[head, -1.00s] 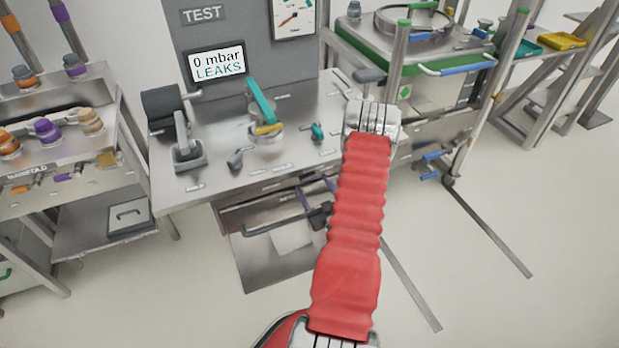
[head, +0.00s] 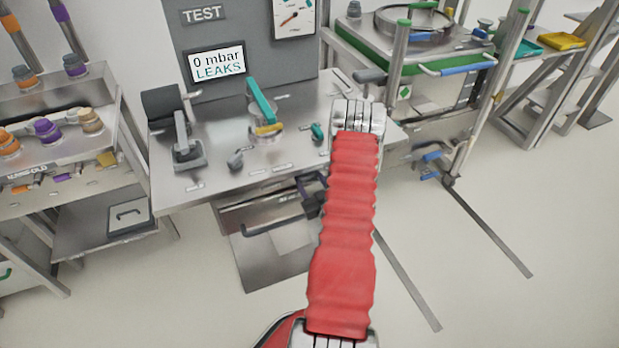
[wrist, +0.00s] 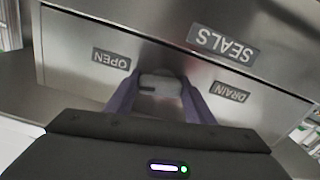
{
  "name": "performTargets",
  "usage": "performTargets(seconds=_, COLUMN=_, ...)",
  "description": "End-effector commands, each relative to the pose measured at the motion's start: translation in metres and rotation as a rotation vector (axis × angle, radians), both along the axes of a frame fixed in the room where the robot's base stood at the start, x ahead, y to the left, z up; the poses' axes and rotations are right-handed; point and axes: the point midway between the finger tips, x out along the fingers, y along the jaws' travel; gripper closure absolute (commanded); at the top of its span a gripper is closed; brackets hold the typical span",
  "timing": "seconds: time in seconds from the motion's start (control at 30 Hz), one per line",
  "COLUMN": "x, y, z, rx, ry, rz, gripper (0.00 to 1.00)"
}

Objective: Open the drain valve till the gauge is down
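The drain valve's grey handle (wrist: 160,85) shows in the wrist view, on a steel front between upside-down labels OPEN and DRAIN. My gripper (wrist: 160,92) has its two purple fingers on either side of the handle; whether they press on it I cannot tell. In the head view my gripper (head: 312,188) is at the bench front below the top edge, mostly hidden by my red arm, and the valve is hidden. The display (head: 217,65) reads 0 mbar LEAKS. A round dial (head: 295,17) with a red needle is cut off at the top.
The steel bench (head: 210,170) carries a teal lever (head: 261,100), a small teal knob (head: 317,131) and a grey clamp (head: 186,150). A SEALS label (wrist: 223,42) is near the valve. A drawer handle (head: 270,226) sticks out below. A wheeled cart stands right.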

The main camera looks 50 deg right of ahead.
Motion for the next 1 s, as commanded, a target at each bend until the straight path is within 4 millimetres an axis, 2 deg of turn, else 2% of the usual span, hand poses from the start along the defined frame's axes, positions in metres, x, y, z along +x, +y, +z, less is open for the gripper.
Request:
performTargets(seconds=0.3, x=-0.0007, y=-0.0008, z=0.0001, rx=0.0, ry=0.0, rz=-0.003, gripper=0.74)
performTargets(seconds=1.0, x=-0.0015, y=-0.002, z=-0.0004, rx=0.172, ry=-0.103, rz=-0.006, gripper=0.74)
